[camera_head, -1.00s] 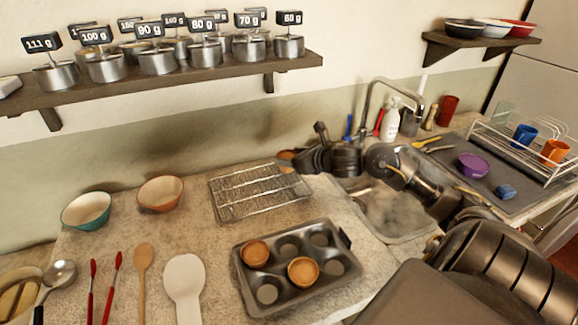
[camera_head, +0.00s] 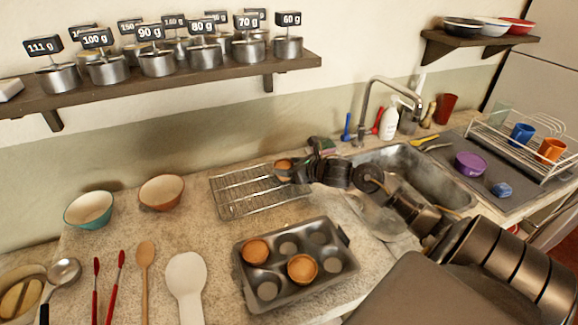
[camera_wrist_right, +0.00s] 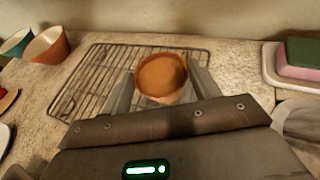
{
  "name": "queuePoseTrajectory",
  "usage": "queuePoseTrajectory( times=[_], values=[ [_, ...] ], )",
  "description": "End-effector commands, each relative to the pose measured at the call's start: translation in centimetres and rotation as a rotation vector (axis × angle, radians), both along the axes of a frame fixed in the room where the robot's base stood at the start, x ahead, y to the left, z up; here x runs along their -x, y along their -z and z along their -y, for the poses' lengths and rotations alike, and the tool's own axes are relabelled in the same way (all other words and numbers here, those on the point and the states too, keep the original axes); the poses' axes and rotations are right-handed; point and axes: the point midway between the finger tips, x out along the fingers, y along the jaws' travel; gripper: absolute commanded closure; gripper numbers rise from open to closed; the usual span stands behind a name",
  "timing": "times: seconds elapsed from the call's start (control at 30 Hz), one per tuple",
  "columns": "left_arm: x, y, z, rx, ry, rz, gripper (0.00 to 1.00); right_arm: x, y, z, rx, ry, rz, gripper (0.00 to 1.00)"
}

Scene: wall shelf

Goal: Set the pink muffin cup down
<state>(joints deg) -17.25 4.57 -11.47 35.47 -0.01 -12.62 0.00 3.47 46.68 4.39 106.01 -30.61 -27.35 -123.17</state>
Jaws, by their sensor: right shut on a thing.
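The muffin cup (camera_head: 284,166), with a brown top and a pale pinkish wall, is between the fingers of my right gripper (camera_head: 294,172). In the right wrist view the cup (camera_wrist_right: 161,74) sits upright between the two grey fingers (camera_wrist_right: 160,90), which are shut on it. It is over the right end of the wire cooling rack (camera_head: 236,199). I cannot tell whether its base touches the wires. The rack also shows in the right wrist view (camera_wrist_right: 97,85). My left gripper is not in view.
A muffin tin (camera_head: 338,279) with two muffins (camera_head: 255,251) stands in front of the rack. An orange bowl (camera_head: 161,193) and a teal bowl (camera_head: 89,209) stand left of it. The sink (camera_head: 435,178) is to the right. Most of the rack is bare.

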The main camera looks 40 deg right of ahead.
Motion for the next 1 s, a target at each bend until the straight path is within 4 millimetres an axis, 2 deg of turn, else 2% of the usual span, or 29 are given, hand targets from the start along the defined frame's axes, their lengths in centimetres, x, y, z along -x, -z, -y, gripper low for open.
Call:
queuePoseTrajectory(
  times=[0.07,0.1,0.27,0.63,0.77,1.0],
  values=[
    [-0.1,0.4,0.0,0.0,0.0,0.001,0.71,0.0,0.3,0.0,0.001,0.0,0.0,0.61],
    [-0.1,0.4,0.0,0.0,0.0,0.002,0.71,0.0,0.3,0.0,0.0,0.0,0.0,0.37],
    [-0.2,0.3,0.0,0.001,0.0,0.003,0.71,0.0,0.2,0.0,0.0,0.0,0.0,0.17],
    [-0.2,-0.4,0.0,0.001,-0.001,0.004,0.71,0.0,-0.3,0.0,-0.001,0.0,0.0,0.17],
    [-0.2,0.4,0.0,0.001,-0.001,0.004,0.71,1.8,-0.5,0.3,0.004,-0.001,-0.002,0.17],
    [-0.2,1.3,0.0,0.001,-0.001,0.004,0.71,6.3,-2.3,0.6,0.004,-0.002,-0.004,0.17]
  ],
)
